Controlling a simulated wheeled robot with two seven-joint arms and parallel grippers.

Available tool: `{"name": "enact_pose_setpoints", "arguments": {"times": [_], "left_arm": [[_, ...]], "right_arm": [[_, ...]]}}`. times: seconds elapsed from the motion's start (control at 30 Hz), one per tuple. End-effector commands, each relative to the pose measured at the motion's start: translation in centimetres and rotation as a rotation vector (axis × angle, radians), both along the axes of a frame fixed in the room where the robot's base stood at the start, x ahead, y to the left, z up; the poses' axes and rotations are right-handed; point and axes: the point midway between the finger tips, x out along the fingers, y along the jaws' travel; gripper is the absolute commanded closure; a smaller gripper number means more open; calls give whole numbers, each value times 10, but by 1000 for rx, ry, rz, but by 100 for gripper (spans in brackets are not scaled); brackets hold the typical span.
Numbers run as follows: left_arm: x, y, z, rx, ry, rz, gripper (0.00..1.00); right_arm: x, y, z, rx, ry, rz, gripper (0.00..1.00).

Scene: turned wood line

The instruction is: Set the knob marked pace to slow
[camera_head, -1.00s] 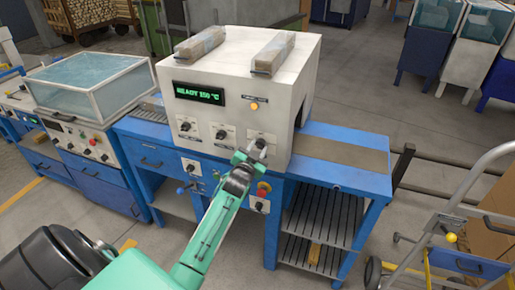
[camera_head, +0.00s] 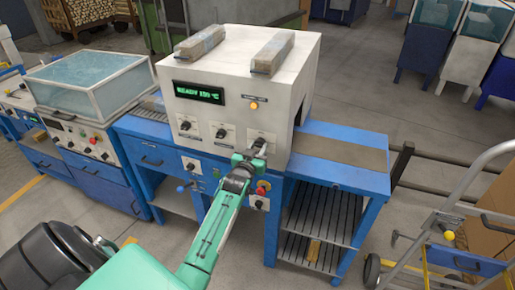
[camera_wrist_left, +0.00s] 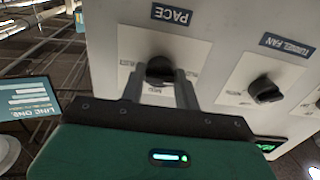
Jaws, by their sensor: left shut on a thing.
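The pace knob (camera_wrist_left: 160,68) is a dark round knob on a white plate, under a label reading PACE that appears upside down in the left wrist view. In the head view the knob (camera_head: 260,144) is the rightmost on the front of the white oven-like machine (camera_head: 240,125). My left gripper (camera_head: 254,152) is at the knob, and in the left wrist view its fingers are shut on it from both sides. The fingers hide part of the dial marks, and I cannot tell which mark the knob points to. My right gripper is not in view.
The tunnel fan knob (camera_wrist_left: 264,89) sits beside the pace knob. Another dark knob (camera_head: 185,126) is farther left, below a green display (camera_head: 198,93). A red button (camera_head: 262,187) is below my left gripper. A hand truck (camera_head: 470,205) stands at the right.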

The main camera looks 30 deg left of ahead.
Motion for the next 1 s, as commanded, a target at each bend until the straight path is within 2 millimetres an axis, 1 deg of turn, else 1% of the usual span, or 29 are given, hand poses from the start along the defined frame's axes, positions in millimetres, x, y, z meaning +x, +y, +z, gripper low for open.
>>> {"name": "enact_pose_setpoints", "arguments": {"times": [0.03, 0.23, 0.27, 0.3, 0.37, 0.63, 0.73, 0.87, 1.0], "left_arm": [[0, 0, -3, -4, 4, 0, 91], [0, -1, -3, -4, 5, 0, 91], [0, -1, -3, -4, 5, 0, 64], [0, -1, -3, -3, 4, 0, 56], [0, 0, -2, -3, 3, 0, 46], [-1, 0, -1, -1, 2, 0, 46], [-4, -1, -1, -1, 1, 0, 46], [-18, -5, -3, -2, 3, 0, 46], [-44, -11, -5, -2, 3, 0, 46]], "right_arm": [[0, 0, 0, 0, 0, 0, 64], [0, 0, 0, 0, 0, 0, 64], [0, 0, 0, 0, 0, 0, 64], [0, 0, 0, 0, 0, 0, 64], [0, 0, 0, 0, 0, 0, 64], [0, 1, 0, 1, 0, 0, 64], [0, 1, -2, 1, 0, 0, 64], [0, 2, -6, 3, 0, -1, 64], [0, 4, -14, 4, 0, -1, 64]]}}
